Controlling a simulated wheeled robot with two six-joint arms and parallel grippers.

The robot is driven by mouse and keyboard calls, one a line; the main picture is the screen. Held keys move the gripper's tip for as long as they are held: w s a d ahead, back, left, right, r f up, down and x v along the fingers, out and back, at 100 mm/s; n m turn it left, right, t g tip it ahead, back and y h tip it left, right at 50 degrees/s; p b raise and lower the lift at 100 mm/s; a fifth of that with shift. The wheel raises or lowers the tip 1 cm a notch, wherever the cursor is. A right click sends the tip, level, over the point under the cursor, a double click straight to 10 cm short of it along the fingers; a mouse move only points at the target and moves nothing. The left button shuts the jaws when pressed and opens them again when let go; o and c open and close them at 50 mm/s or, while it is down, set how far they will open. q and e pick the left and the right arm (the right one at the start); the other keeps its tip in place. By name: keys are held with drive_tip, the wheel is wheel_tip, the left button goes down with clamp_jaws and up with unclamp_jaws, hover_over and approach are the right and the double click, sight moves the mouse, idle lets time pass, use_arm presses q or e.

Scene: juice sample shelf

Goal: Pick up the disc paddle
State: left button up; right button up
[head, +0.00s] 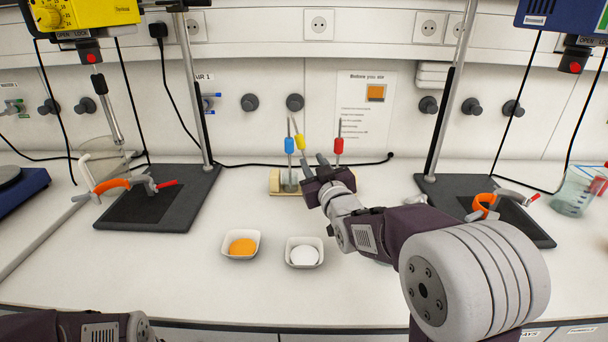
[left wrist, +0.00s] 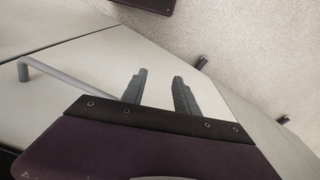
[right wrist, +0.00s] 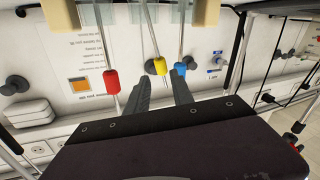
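A small cream rack (head: 275,184) holds three thin upright rods with coloured grips: blue (head: 290,145), yellow (head: 300,142) and red (head: 338,146). I cannot tell which is the disc paddle, as their working ends are unclear. My right gripper (head: 314,166) is open in front of the rack, partly hiding it. In the right wrist view, upside down, the yellow grip (right wrist: 160,66) lies just beyond and between my fingertips, with the blue grip (right wrist: 179,69) close beside a finger and the red grip (right wrist: 111,82) on the other side. My left gripper (left wrist: 160,73) is open and empty.
Two white dishes stand in front of the rack, one with an orange content (head: 242,246), one with white (head: 304,254). Black stand bases (head: 170,210) and (head: 535,235) flank the rack. A glass beaker (head: 572,200) stands far right. The front counter is mostly clear.

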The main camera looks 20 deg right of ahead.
sight(302, 145)
drive_tip(key=w, duration=0.9)
drive_tip(key=shift+a+r+p, duration=0.15)
drive_tip(key=shift+r+p, duration=0.1)
drive_tip(key=shift+p, duration=0.15)
clamp_jaws()
